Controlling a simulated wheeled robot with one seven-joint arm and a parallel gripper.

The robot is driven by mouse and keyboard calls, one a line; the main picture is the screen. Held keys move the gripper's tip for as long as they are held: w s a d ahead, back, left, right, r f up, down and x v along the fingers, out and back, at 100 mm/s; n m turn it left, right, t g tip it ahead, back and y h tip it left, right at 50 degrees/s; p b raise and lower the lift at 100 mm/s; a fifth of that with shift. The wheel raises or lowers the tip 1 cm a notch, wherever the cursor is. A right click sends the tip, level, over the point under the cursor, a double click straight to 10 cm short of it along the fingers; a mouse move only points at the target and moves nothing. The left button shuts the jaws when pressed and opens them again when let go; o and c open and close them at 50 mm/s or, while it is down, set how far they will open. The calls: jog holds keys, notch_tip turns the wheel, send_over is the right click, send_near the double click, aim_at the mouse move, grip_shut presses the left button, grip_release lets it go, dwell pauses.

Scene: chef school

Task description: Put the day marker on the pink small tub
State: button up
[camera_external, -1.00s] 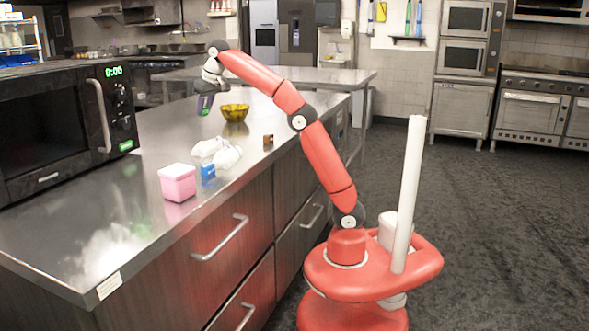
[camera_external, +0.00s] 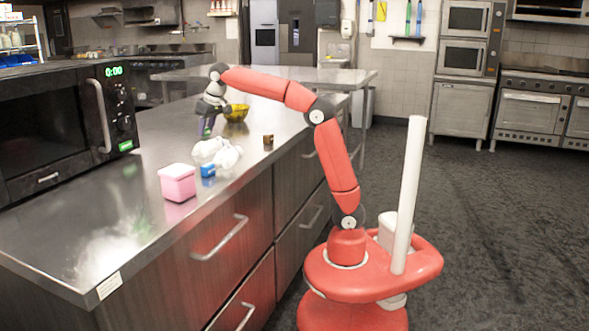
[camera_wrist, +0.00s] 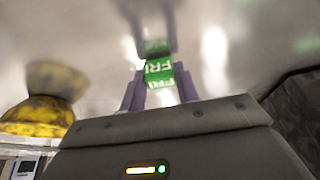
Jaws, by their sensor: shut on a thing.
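The pink small tub (camera_external: 177,183) stands on the steel counter near its front edge, left of the white items in the external view. The day marker (camera_wrist: 160,72) is a green block with white "FRI" lettering, held between my purple fingers in the wrist view. My gripper (camera_external: 206,131) is shut on it, pointing down, low over the counter, beyond the tub and apart from it. In the external view the marker is too small to make out clearly. The tub does not show in the wrist view.
White lumpy items (camera_external: 222,155) and a small blue thing (camera_external: 208,170) lie between my gripper and the tub. A black microwave (camera_external: 60,130) stands at left.

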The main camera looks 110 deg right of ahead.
jog(key=shift+f, duration=0.1)
jog(key=shift+f, duration=0.15)
jog(key=o, duration=1)
jog(key=shift+c, duration=0.2)
jog(key=shift+f+b, duration=0.1)
jog(key=shift+b, duration=0.4)
jog(key=v, duration=0.1)
jog(key=p+v, duration=0.1)
jog(key=v, duration=0.1)
jog(key=w+v, duration=0.1)
jog(key=shift+s+r, duration=0.1)
jog(key=shift+r, duration=0.35)
jog(key=shift+a+r, duration=0.15)
jog(key=shift+r, duration=0.2)
jog(key=shift+v, duration=1.4)
jog(key=shift+c, duration=0.5)
